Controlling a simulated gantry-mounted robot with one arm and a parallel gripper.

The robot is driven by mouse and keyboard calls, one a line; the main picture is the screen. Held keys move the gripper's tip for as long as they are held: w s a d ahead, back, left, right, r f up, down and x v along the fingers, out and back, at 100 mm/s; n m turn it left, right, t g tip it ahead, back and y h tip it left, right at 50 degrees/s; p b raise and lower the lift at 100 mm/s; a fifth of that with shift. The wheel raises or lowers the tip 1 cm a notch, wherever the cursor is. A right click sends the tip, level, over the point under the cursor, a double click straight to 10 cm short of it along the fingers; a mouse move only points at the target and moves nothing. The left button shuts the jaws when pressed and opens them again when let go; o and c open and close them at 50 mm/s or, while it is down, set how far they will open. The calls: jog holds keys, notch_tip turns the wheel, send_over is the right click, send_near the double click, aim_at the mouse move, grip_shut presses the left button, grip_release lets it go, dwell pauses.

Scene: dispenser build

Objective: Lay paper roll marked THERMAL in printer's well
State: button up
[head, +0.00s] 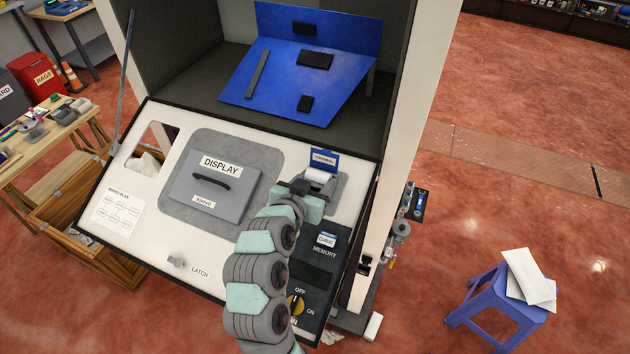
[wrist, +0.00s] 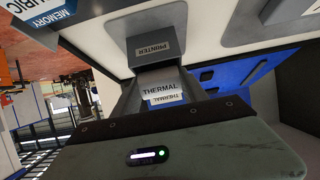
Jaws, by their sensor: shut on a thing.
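The white paper roll (head: 318,175) shows at the printer (head: 337,192) on the right of the sloped panel. In the wrist view the roll (wrist: 162,77) lies between the fingers, with its THERMAL label facing me. My gripper (head: 309,187) is shut on the roll, and its body hides part of the printer. The printer's part marked PRINTER (wrist: 153,49) is just beyond the roll. A small blue labelled flap (head: 324,159) stands behind the roll in the head view. The well is hidden, so I cannot tell whether the roll touches its floor.
The DISPLAY unit (head: 212,184) is left of my arm on the panel. The dark MEMORY section (head: 318,265) with its ON/OFF knob lies below the printer. The open cabinet holds a blue plate (head: 285,75). A blue stool (head: 495,305) stands at the right.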

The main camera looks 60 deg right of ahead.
jog(key=shift+w+f+b, duration=0.1)
jog(key=shift+f+b, duration=0.5)
jog(key=shift+b, duration=0.05)
jog(key=shift+a+f, duration=0.1)
jog(key=shift+f, duration=0.15)
jog(key=o, duration=1.1)
jog(key=shift+f, duration=0.1)
jog(key=o, duration=0.5)
jog(key=shift+f, duration=0.2)
jog(key=shift+o, duration=0.2)
jog(key=shift+f, duration=0.2)
jog(key=shift+d+r+p, duration=0.2)
jog(key=shift+r+p, duration=0.5)
jog(key=shift+r, duration=3.75)
